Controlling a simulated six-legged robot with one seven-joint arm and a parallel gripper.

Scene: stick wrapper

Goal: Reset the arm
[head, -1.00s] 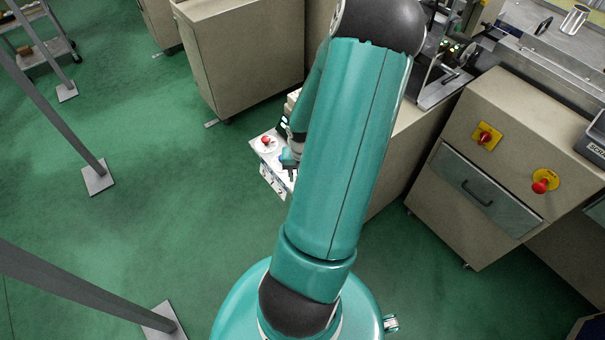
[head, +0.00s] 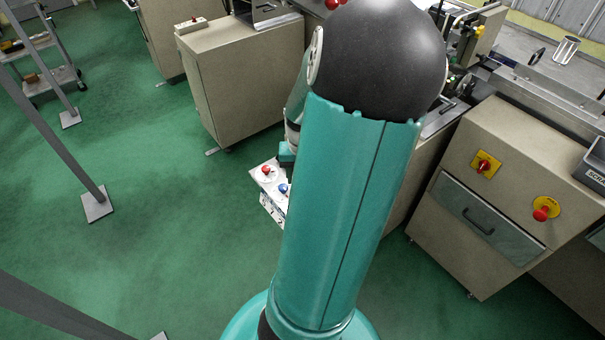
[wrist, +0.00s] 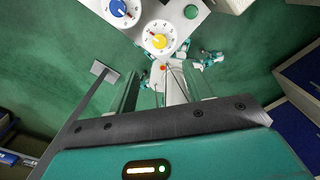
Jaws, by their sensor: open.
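My gripper (wrist: 163,92) shows in the wrist view with its two fingers apart and nothing between them. In the head view my teal arm with its black joint fills the middle, and it hides most of the gripper. A light control box with knobs (head: 270,181) stands just left of my arm in the head view, partly hidden by it. In the wrist view a white panel (wrist: 187,28) carries a blue dial (wrist: 118,8) and a yellow dial (wrist: 159,38). The fingers appear clear of the panel.
A beige cabinet (head: 240,85) stands behind at the left of my arm. Grey posts (head: 97,203) stand on the left. Green floor between them is free.

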